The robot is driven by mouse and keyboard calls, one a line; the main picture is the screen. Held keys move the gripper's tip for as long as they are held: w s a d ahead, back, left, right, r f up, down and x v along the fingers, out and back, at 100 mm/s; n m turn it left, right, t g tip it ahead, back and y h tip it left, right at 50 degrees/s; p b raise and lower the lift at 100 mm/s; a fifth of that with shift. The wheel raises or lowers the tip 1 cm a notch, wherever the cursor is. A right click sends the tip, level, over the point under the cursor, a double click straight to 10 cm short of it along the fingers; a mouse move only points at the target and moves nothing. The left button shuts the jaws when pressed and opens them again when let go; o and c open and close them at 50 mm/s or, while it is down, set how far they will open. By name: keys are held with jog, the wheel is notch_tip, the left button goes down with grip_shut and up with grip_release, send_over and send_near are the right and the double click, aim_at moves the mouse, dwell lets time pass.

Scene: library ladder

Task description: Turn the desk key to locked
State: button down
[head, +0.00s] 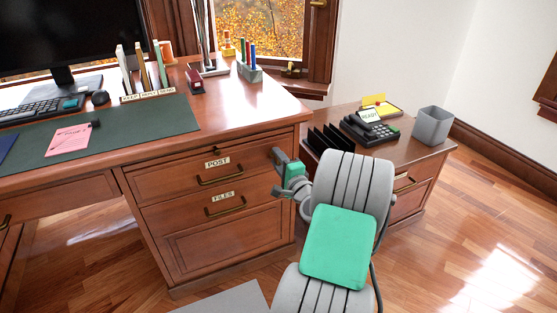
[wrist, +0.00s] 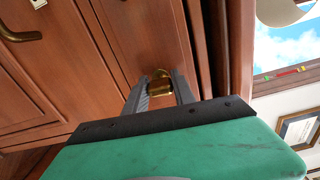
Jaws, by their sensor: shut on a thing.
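The brass key (wrist: 159,87) shows in the wrist view at the wooden desk front. My gripper (wrist: 159,79) is shut on it, with one grey finger on each side. A rounded brass piece shows just beyond the key, against the wood. The fingers hide part of the key, and I cannot read its turn angle. In the head view my gripper (head: 277,157) is at the right end of the desk (head: 210,133) front, just below the top edge. The key is hidden there.
Drawers labelled POST (head: 217,162) and FILES (head: 222,197) have brass handles left of my gripper. A side cabinet (head: 425,150) with a telephone (head: 370,128) and a grey bin (head: 432,125) stands to the right. Wood floor is open at the lower right.

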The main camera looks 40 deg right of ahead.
jog(key=shift+d+r, duration=0.25)
jog(key=shift+r, duration=0.05)
jog(key=c, duration=1.4)
grip_release()
jog(key=shift+s, duration=0.1)
jog(key=o, duration=0.3)
jog(key=shift+s+d+f, duration=0.1)
jog(key=shift+d, duration=0.05)
jog(key=shift+o, duration=0.3)
jog(key=shift+a+f, duration=0.1)
jog(key=shift+a, duration=0.25)
jog(key=p+v, duration=0.1)
jog(key=v, duration=0.6)
jog(key=shift+s, duration=0.3)
jog(key=shift+a, duration=0.15)
